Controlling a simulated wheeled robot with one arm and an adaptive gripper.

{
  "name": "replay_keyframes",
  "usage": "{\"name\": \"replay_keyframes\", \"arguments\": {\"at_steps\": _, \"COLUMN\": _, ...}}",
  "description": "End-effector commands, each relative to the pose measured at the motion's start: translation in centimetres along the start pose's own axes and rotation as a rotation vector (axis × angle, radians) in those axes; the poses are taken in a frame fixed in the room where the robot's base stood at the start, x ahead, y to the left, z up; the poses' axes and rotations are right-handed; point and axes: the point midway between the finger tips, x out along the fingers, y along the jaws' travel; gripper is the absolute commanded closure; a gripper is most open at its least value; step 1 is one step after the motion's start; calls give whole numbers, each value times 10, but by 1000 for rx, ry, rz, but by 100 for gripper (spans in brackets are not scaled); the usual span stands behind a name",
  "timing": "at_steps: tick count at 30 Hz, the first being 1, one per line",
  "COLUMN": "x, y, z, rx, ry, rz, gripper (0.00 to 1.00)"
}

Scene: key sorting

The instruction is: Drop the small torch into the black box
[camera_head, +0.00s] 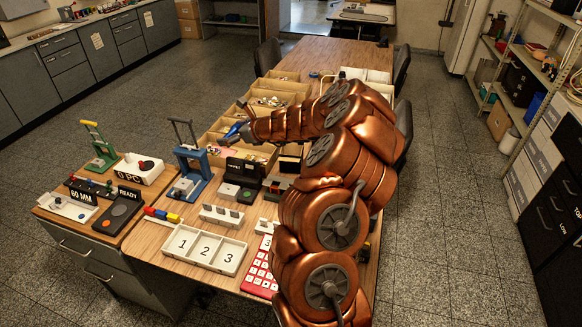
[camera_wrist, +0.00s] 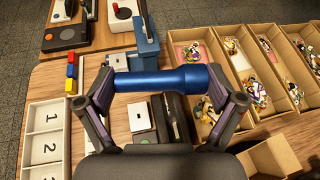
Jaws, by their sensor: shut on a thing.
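The small torch (camera_wrist: 155,81) is blue with a wider head at its right end in the wrist view. My gripper (camera_wrist: 165,84) is shut on it, with one finger at each end. In the head view the blue torch (camera_head: 235,130) shows in my gripper (camera_head: 239,122), above the near side of the cardboard bins. A black stand-like unit (camera_head: 245,170) with a light plate stands on the table below it. I cannot tell whether this is the black box. My arm hides part of the table to its right.
Several open cardboard bins (camera_wrist: 211,56) hold small keys and trinkets. A white tray marked 1, 2, 3 (camera_head: 204,249) lies nearer, beside a red keypad (camera_head: 259,270). A blue press (camera_head: 193,165) stands left of the black unit. Little table is clear.

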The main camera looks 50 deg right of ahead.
Motion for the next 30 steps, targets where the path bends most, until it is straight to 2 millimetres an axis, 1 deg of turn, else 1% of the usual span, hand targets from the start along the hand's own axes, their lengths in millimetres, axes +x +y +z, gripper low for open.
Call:
{"name": "replay_keyframes", "arguments": {"at_steps": 1, "x": -3, "y": -23, "z": -18, "rx": 21, "ry": 5, "rz": -52, "gripper": 42}}
{"name": "replay_keyframes", "arguments": {"at_steps": 3, "x": -12, "y": -51, "z": -32, "rx": 51, "ry": 9, "rz": -119, "gripper": 42}}
{"name": "replay_keyframes", "arguments": {"at_steps": 5, "x": -21, "y": -75, "z": -44, "rx": 77, "ry": 11, "rz": -176, "gripper": 42}}
{"name": "replay_keyframes", "arguments": {"at_steps": 6, "x": -27, "y": -91, "z": -51, "rx": 94, "ry": 13, "rz": -214, "gripper": 42}}
{"name": "replay_keyframes", "arguments": {"at_steps": 9, "x": -45, "y": -128, "z": -69, "rx": 134, "ry": 17, "rz": -305, "gripper": 42}}
{"name": "replay_keyframes", "arguments": {"at_steps": 12, "x": -62, "y": -156, "z": -83, "rx": 165, "ry": 17, "rz": -377, "gripper": 42}}
{"name": "replay_keyframes", "arguments": {"at_steps": 13, "x": -66, "y": -163, "z": -86, "rx": 174, "ry": 17, "rz": -394, "gripper": 42}}
{"name": "replay_keyframes", "arguments": {"at_steps": 15, "x": -74, "y": -175, "z": -92, "rx": 189, "ry": 16, "rz": -427, "gripper": 42}}
{"name": "replay_keyframes", "arguments": {"at_steps": 19, "x": -84, "y": -188, "z": -98, "rx": 206, "ry": 15, "rz": -461, "gripper": 42}}
{"name": "replay_keyframes", "arguments": {"at_steps": 22, "x": -86, "y": -191, "z": -100, "rx": 211, "ry": 15, "rz": -471, "gripper": 42}}
{"name": "replay_keyframes", "arguments": {"at_steps": 26, "x": -84, "y": -191, "z": -105, "rx": 212, "ry": 15, "rz": -472, "gripper": 42}}
{"name": "replay_keyframes", "arguments": {"at_steps": 30, "x": -80, "y": -190, "z": -115, "rx": 211, "ry": 16, "rz": -472, "gripper": 42}}
